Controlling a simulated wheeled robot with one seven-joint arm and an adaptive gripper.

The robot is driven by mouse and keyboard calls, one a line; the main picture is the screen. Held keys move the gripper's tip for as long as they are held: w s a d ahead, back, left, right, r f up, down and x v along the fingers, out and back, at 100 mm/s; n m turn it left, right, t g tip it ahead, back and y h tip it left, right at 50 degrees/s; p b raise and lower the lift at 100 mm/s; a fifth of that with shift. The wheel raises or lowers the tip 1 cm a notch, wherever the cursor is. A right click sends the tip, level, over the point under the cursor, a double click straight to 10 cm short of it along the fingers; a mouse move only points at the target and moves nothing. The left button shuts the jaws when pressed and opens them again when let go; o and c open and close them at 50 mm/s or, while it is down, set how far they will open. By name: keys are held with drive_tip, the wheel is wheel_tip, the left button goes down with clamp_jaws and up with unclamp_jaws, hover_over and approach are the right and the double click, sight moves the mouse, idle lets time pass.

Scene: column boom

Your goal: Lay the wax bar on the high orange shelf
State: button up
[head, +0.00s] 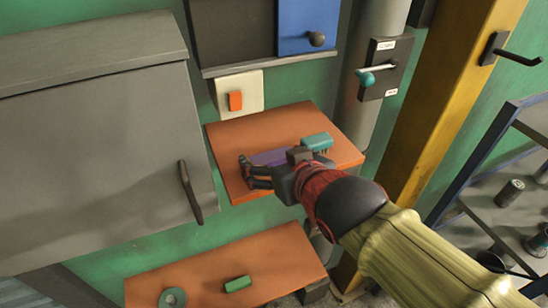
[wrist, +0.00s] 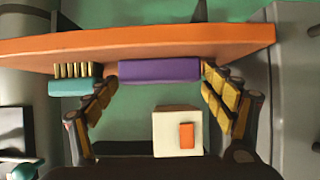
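The wax bar, a purple block (head: 270,158), is at the high orange shelf (head: 237,131), on or just above its top. The wrist view is upside down and shows the bar (wrist: 160,71) lying level along the shelf edge (wrist: 160,43). My gripper (wrist: 160,76) has a finger at each end of the bar, both seeming to touch it. In the head view my gripper (head: 275,170) reaches over the shelf from the right and hides part of the bar. Whether the bar's underside touches the shelf is hard to tell.
A white switch plate (head: 221,92) is on the wall behind. A lower orange shelf (head: 205,280) holds a green block (head: 238,284) and a teal ring (head: 172,298). A grey cabinet (head: 90,165) stands left.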

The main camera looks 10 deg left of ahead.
drive_tip(key=shift+r, duration=0.1)
drive_tip(key=shift+s+r, duration=0.1)
drive_tip(key=shift+r, duration=0.1)
drive_tip(key=b+v, duration=0.3)
drive_tip(key=v, duration=0.9)
drive_tip(key=s+d+f+m+g+h, duration=0.2)
drive_tip(key=d+f+m+h, duration=0.1)
drive_tip(key=d+f, duration=0.6)
drive_tip(key=s+d+f+m+g+h, duration=0.2)
drive_tip(key=d+f+m+h, duration=0.1)
drive_tip(key=d+f, duration=0.7)
drive_tip(key=shift+s+d+f+g, duration=0.3)
drive_tip(key=shift+d+g, duration=0.1)
drive_tip(key=shift+d, duration=0.55)
drive_tip(key=shift+f, duration=0.1)
wheel_tip(320, 180, down, 25)
drive_tip(key=b, duration=2.5)
